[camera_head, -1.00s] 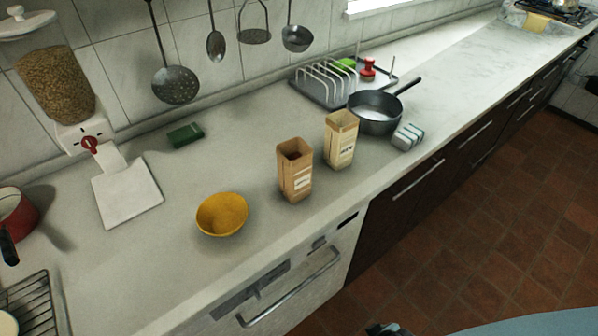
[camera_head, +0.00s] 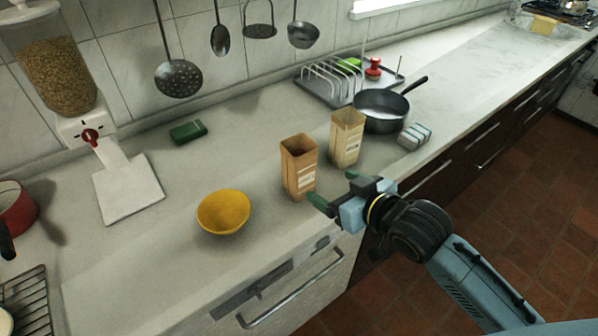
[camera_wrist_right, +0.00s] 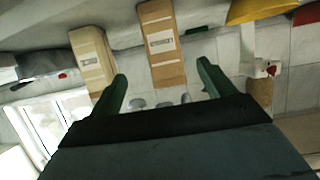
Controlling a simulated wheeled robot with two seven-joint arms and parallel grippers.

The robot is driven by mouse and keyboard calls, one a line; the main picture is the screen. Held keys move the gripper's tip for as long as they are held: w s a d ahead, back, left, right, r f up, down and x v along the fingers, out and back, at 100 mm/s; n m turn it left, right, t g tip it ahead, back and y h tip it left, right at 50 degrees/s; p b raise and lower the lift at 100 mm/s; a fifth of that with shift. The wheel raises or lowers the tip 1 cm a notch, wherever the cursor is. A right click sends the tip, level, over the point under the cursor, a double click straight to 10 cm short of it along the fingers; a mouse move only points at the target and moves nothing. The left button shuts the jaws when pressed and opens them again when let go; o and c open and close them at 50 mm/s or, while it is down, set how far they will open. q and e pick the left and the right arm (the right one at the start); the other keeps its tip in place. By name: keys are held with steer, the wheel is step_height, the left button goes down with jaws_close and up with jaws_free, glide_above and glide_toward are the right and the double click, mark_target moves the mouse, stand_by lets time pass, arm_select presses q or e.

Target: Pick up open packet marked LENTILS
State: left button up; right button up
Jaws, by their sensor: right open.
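Two open-topped paper packets stand upright on the counter; their printing is too small to read, so I cannot tell which says LENTILS. The browner packet (camera_head: 299,168) has dark contents inside its open top. The paler packet (camera_head: 346,138) stands behind it to the right. My right gripper (camera_head: 335,190), with green fingers, is open and empty at the counter's front edge, just right of the browner packet. In the right wrist view the browner packet (camera_wrist_right: 160,45) appears ahead between the spread fingers, and the paler packet (camera_wrist_right: 92,58) lies left. My left gripper is not in view.
A yellow bowl (camera_head: 223,212) sits left of the packets. A dark saucepan (camera_head: 381,112) and a striped block (camera_head: 414,136) stand to the right. A green block (camera_head: 188,132), a dish rack (camera_head: 333,82) and a grain dispenser (camera_head: 58,78) are farther back.

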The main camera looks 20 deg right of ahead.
mark_target(307, 176)
steer(key=x, duration=0.6)
steer(key=shift+w+a+f+b, duration=0.1)
steer(key=shift+w+f+b, duration=0.1)
steer(key=shift+b, duration=0.15)
steer(key=shift+a+b+x, duration=0.1)
steer(key=shift+b+x, duration=0.15)
steer(key=shift+x, duration=1.05)
steer(key=shift+a+b+x, duration=0.15)
steer(key=shift+b+x, duration=0.05)
steer(key=shift+x, duration=1.15)
steer(key=shift+s, duration=0.2)
steer(key=shift+c, duration=0.4)
steer(key=c, duration=1.2)
